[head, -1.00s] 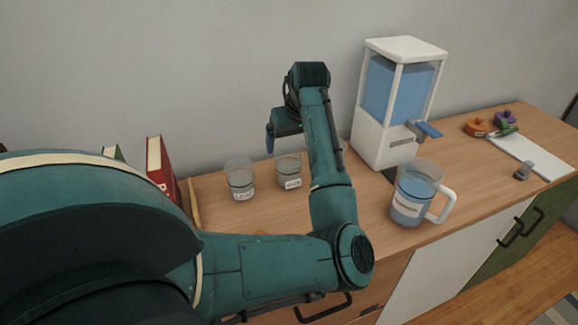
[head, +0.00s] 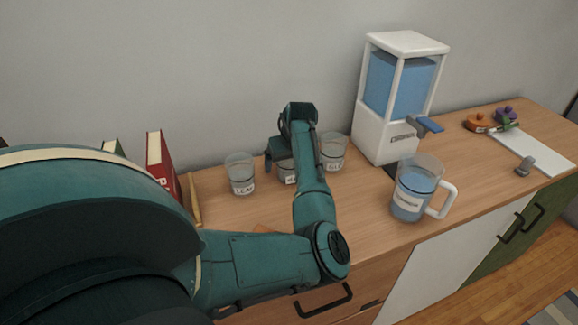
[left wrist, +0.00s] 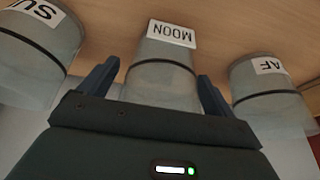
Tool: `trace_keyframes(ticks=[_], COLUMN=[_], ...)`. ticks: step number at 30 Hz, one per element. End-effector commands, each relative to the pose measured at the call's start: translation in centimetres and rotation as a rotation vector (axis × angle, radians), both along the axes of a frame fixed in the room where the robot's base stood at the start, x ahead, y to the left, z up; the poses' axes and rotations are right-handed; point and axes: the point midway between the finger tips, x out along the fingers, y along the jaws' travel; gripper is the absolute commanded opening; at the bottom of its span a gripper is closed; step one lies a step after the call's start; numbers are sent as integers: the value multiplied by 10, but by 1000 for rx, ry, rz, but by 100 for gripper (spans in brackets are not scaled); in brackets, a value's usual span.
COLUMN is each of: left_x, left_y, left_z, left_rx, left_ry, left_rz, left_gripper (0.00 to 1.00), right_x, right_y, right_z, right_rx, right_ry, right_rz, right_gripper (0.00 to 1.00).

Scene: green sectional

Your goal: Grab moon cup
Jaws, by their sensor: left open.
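The moon cup (head: 285,172) is a clear cup with a white label, standing on the wooden cabinet top between two similar cups. In the head view my left arm partly covers it. In the left wrist view its MOON label reads upside down, and the cup (left wrist: 162,82) sits between the two fingers of my left gripper (left wrist: 157,75). The gripper is open, with a finger on each side of the cup; I cannot tell whether either touches it. In the head view the gripper (head: 278,158) is mostly hidden. My right gripper is not in view.
The leaf cup (head: 240,176) and sun cup (head: 333,151) stand close on either side. A labelled pitcher (head: 413,192) and a water dispenser (head: 383,138) are to the right. A white board (head: 530,155) lies far right.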

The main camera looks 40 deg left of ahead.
Motion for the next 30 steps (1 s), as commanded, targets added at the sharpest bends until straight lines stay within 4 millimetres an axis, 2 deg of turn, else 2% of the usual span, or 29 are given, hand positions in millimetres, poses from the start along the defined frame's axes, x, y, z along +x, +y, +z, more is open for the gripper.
trace_keyframes(ticks=[5,22,30], left_x=[0,0,0], left_y=[0,0,0], left_z=[0,1,4], left_rx=[0,0,1], left_ry=[0,0,-2], left_rz=[0,0,1], left_gripper=[88,42,41], right_x=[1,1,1], right_y=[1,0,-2], right_z=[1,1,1], right_rx=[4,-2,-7], right_ry=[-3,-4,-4], right_rz=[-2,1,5], right_gripper=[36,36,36])
